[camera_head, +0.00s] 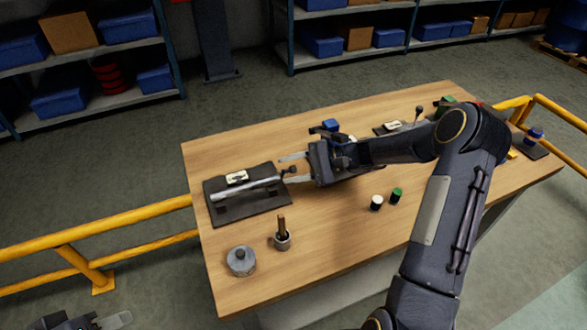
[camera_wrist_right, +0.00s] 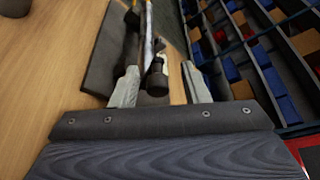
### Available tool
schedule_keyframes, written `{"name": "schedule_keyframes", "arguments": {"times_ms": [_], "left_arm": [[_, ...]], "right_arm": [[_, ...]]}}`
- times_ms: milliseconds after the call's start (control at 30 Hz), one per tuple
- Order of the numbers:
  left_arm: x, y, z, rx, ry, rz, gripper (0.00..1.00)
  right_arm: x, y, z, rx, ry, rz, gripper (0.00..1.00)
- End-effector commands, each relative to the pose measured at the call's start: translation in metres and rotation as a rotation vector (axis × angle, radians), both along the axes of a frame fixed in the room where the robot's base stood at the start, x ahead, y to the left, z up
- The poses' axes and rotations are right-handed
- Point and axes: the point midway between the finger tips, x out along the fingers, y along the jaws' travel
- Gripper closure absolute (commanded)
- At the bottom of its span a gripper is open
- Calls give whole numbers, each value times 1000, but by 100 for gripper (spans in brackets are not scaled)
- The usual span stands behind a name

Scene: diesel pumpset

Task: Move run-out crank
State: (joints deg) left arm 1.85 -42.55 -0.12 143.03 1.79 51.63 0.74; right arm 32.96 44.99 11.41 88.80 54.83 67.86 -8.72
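What looks like the crank is a grey metal bar (camera_head: 250,189) with a dark knob at its right end, resting on a stand on a dark mat (camera_head: 255,208) at the table's left. My right gripper (camera_head: 287,168) is open at this end. In the right wrist view the dark knob (camera_wrist_right: 157,80) lies between the spread fingers of the gripper (camera_wrist_right: 160,88), nearer the left finger. I see no clear grip on it. Part of my left gripper (camera_head: 105,321) shows at the bottom left edge, away from the table; its opening is cut off.
A grey round weight (camera_head: 241,261) and a cup with a brown rod (camera_head: 282,238) stand at front left. Two small capped jars (camera_head: 376,203) stand near the middle. A second dark mat with a small label (camera_head: 392,126) lies behind my right arm. Yellow rails (camera_head: 130,214) flank the table.

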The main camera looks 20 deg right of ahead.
Motion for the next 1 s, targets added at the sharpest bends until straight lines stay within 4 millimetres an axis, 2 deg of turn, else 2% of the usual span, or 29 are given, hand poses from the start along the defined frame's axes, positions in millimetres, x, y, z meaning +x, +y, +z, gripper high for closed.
{"name": "schedule_keyframes", "arguments": {"times_ms": [567,967,1000], "left_arm": [[0,0,-5,0,0,0,59],[0,0,-25,0,0,0,59],[0,0,-27,0,0,0,59]], "right_arm": [[-3,-2,-5,-1,-46,-2,59],[-18,-3,-20,17,-493,-7,59],[-20,-14,-18,11,-496,-10,59]]}}
